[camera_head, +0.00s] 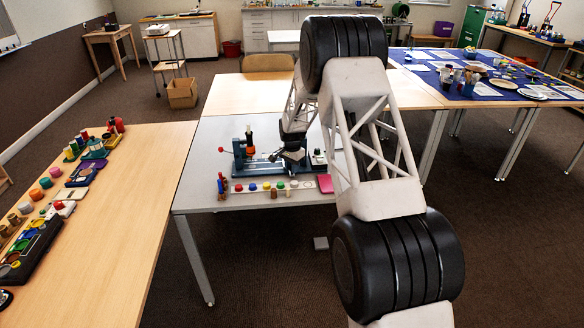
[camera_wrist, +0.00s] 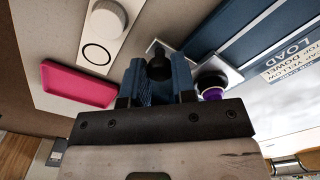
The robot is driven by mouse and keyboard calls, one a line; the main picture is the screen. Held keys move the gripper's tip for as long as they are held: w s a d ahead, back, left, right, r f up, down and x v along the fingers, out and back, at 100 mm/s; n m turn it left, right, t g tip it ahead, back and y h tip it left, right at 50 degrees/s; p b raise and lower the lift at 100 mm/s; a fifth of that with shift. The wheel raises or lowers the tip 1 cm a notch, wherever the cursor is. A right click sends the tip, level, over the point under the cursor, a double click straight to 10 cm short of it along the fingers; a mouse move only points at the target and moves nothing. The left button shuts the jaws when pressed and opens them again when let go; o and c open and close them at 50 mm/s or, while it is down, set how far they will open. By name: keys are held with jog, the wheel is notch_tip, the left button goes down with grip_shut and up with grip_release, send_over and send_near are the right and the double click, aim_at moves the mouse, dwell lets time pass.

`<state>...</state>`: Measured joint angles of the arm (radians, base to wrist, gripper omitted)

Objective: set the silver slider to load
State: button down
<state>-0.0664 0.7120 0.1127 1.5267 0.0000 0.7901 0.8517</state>
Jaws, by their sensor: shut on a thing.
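In the wrist view a black knob (camera_wrist: 159,66) stands between the two blue fingers of my gripper (camera_wrist: 158,84), which is shut on it. A pale silver plate lies close behind the knob; my fingers hide much of it, so I cannot tell the slider's setting. A printed card (camera_wrist: 290,60) at the right reads "LOAD". In the head view my gripper (camera_head: 291,160) is low at the right part of a blue machine (camera_head: 252,168) on the grey table; the knob is too small to make out there.
A purple button (camera_wrist: 212,93) sits just right of my fingers. A pink tray (camera_wrist: 76,84) lies to the left, also seen in the head view (camera_head: 326,184), beside a white strip with coloured pieces (camera_head: 240,189). A red-tipped lever (camera_head: 221,150) is at the machine's left.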

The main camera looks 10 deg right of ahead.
jog(key=shift+a, duration=4.25)
jog(key=c, duration=0.9)
grip_release()
jog(key=shift+r, duration=0.15)
jog(key=shift+r, duration=3.75)
jog(key=shift+r, duration=0.1)
